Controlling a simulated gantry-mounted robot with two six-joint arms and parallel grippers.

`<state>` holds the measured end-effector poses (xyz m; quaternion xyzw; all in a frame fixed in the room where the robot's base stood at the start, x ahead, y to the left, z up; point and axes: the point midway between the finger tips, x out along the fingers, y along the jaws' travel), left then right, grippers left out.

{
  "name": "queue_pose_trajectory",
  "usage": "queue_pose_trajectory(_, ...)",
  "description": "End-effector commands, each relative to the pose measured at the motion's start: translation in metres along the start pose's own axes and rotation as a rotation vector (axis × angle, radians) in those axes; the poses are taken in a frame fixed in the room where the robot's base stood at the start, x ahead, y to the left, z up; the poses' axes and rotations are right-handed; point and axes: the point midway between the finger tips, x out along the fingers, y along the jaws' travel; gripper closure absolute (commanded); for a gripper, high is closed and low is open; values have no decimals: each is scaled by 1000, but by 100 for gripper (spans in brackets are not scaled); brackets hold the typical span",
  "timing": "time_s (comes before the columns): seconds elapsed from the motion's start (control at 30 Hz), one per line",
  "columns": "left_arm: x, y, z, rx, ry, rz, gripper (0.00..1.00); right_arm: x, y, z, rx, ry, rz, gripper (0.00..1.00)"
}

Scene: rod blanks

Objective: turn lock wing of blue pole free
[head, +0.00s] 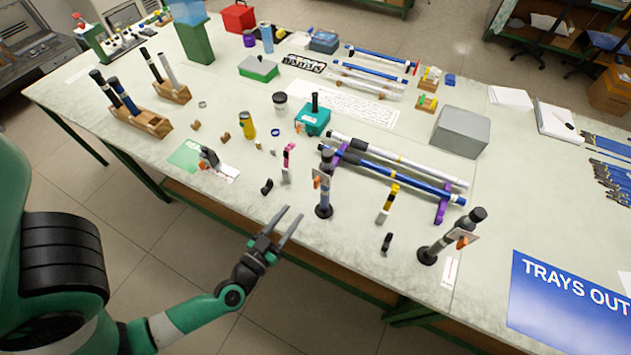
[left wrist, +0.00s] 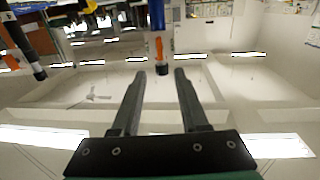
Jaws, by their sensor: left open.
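A short blue pole (head: 325,196) stands upright on a round black base near the table's front edge. It has a dark cap, a pale tag and an orange lock wing (head: 317,182) on its side. In the left wrist view, which is upside down, the blue pole (left wrist: 156,14) and its orange wing (left wrist: 159,48) show ahead, between the finger lines. My left gripper (head: 293,212) is open and empty, apart from the pole, to its left and nearer the front edge. It also shows in the left wrist view (left wrist: 162,75). My right gripper is not in view.
A second upright pole (head: 452,238) with an orange wing stands to the right. Two long poles lie on purple cradles (head: 443,207) behind. Small clamps (head: 386,243) and a black part (head: 267,186) lie nearby. The floor in front is free.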

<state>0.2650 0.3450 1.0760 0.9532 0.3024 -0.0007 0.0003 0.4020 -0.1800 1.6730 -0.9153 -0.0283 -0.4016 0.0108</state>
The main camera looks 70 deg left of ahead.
Motion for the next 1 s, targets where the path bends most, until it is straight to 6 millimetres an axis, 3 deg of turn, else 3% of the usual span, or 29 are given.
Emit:
queue_pose_trajectory(0.17, 16, 0, 2, -2, 4, -3, 56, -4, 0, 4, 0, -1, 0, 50)
queue_pose_trajectory(0.6, 105, 0, 0, -1, 4, 0, 56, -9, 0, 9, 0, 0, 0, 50)
queue_pose_trajectory(0.73, 115, 0, 0, 0, 3, 0, 56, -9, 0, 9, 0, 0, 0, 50)
queue_pose_trajectory(1.0, 116, 1, 0, 0, 1, 1, 58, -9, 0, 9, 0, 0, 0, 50)
